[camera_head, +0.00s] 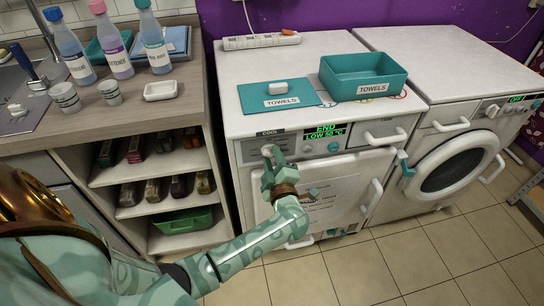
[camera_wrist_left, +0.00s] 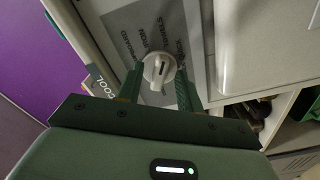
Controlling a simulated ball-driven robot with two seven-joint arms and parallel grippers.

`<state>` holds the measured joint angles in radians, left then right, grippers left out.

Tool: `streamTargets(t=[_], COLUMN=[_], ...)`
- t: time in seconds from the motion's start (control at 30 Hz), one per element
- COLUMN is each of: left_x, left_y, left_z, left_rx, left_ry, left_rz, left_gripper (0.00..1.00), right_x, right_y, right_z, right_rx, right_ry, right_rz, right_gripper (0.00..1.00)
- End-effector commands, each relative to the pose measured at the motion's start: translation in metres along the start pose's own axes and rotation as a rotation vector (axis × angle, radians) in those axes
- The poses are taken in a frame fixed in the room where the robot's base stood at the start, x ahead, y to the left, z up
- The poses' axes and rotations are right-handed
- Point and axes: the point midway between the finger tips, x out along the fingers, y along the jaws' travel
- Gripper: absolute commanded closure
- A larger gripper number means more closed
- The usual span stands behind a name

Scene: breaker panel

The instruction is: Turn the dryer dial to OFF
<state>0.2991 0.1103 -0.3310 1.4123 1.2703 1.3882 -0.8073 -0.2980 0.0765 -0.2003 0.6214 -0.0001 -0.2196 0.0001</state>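The left machine, seemingly the dryer, has a white dial (camera_head: 267,150) at the left end of its front panel, under a COOL label. The dial also shows in the left wrist view (camera_wrist_left: 158,70), with a short dark mark on its face and printed words around it. I cannot tell which setting it points at. My left gripper (camera_head: 271,168) is at the dial. In the left wrist view its green fingers (camera_wrist_left: 159,85) stand open, one on each side of the dial, with gaps visible. The green display (camera_head: 325,135) reads END, LOW and 50. My right gripper is not in view.
A teal TOWELS box (camera_head: 362,76) and lid (camera_head: 277,95) lie on top. The round-door machine (camera_head: 455,165) stands right; a shelf unit (camera_head: 151,170) stands left.

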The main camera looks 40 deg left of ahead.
Motion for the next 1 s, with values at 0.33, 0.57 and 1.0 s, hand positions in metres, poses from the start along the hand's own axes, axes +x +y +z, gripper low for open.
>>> streamTargets(t=[0.33,0.57,1.0], left_x=[0.0001,0.0001,-0.0002], left_y=[0.0002,0.0001,-0.0004], left_z=[-0.0002,-0.0002,-0.0001], left_rx=[0.0,-0.011,-0.259], left_ry=[0.0,0.0,0.001], left_rz=[0.001,0.001,-0.002], left_gripper=[1.0,1.0,1.0], right_x=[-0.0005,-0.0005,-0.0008], right_y=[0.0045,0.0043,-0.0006], right_z=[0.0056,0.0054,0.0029], right_rx=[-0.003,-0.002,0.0], right_ry=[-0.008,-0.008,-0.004], right_rz=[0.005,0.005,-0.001], right_gripper=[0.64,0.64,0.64])
